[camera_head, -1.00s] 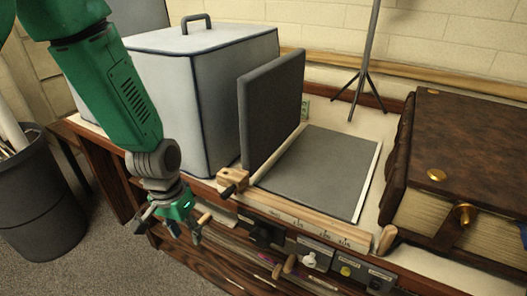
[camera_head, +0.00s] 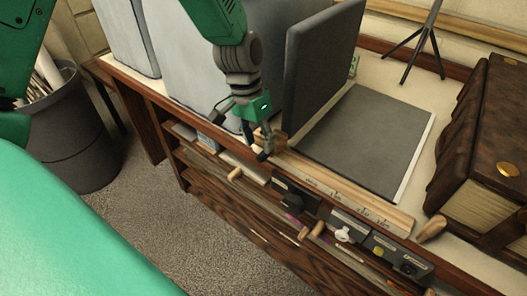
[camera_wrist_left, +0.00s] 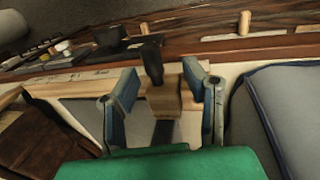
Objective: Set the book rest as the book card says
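The book rest has a flat dark grey board (camera_head: 370,140) on the bench and a grey panel (camera_head: 322,70) standing nearly upright at its left. A wooden rail (camera_head: 340,190) with scale marks runs along its front. A wooden block (camera_head: 277,143) with a dark knob sits at the rail's left end; the block (camera_wrist_left: 165,98) also shows in the left wrist view. My left gripper (camera_head: 256,142) is at this block. In the wrist view its open fingers (camera_wrist_left: 162,78) stand on either side of the block, with gaps showing. My right gripper is out of view. I cannot make out a readable book card.
A thick brown book (camera_head: 490,150) with brass studs lies right of the rest. A pale grey box (camera_head: 215,80) stands to the left. A tripod stand (camera_head: 425,45) is behind. Shelves with small tools lie below the bench edge; a dark bin (camera_head: 75,135) stands on the floor.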

